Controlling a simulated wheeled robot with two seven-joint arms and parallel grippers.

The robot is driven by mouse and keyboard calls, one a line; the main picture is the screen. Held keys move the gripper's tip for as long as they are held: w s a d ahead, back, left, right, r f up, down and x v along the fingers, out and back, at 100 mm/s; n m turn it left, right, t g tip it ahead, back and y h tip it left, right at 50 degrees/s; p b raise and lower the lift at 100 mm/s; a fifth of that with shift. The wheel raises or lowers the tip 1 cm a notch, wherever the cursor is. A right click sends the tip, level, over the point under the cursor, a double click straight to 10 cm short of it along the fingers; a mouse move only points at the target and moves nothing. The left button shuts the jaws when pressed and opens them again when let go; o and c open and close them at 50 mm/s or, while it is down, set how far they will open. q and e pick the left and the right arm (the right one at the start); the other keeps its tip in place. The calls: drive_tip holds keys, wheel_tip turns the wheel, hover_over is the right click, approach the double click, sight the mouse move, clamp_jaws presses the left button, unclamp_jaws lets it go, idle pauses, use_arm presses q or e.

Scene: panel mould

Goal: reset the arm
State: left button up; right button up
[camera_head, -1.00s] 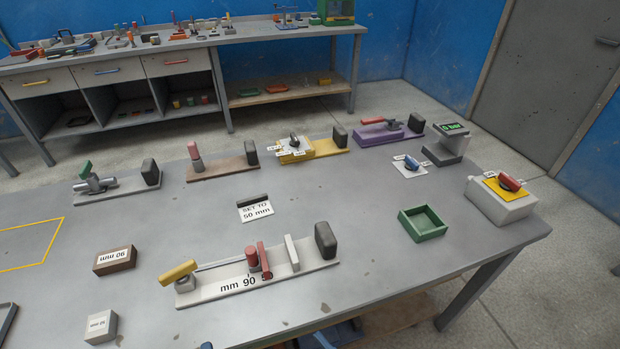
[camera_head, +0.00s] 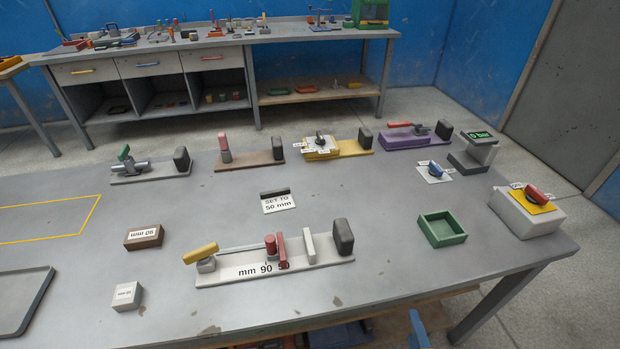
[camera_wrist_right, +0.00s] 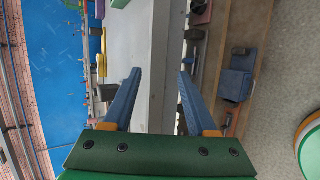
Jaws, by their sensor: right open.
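My right gripper shows in the wrist view (camera_wrist_right: 160,76) as two blue fingers on a green body, spread apart with nothing between them. The table's edge passes behind the gap between the fingers. In the head view only a small blue piece of my right gripper (camera_head: 418,328) shows at the bottom edge, in front of the table (camera_head: 370,210). My left gripper is not in view. The white fixture (camera_head: 220,275) marked "mm 90" stands on the table, with a yellow handle (camera_head: 201,253), red parts and a dark block (camera_head: 343,236).
A green tray (camera_head: 442,230), a box with a red knob (camera_head: 528,212) and a small display (camera_head: 478,150) stand at the right. Several clamp fixtures line the back edge. A brown block (camera_head: 144,236) and a white block (camera_head: 127,296) sit at left. The table's middle is mostly clear.

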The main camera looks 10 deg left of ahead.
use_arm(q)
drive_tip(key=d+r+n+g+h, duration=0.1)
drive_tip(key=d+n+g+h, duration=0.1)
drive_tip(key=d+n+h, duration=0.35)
use_arm(e)
drive_tip(key=s+f+m+g, duration=0.5)
drive_tip(key=s+m+g, duration=0.4)
drive_tip(key=m, duration=0.8)
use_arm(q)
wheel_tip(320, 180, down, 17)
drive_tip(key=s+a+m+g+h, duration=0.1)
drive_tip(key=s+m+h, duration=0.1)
use_arm(e)
wheel_tip(320, 180, down, 16)
drive_tip(key=s+f+g, duration=0.1)
drive_tip(key=s, duration=0.2)
use_arm(q)
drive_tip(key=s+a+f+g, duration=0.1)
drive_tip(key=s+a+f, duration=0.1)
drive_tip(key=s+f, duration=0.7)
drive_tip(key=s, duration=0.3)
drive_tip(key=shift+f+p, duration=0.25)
drive_tip(key=shift+p, duration=0.15)
use_arm(e)
drive_tip(key=s+d+f+g, duration=0.1)
drive_tip(key=s+d+f, duration=0.1)
drive_tip(key=s+f, duration=0.7)
drive_tip(key=s, duration=0.2)
drive_tip(key=shift+s+d, duration=0.15)
drive_tip(key=shift+s, duration=0.2)
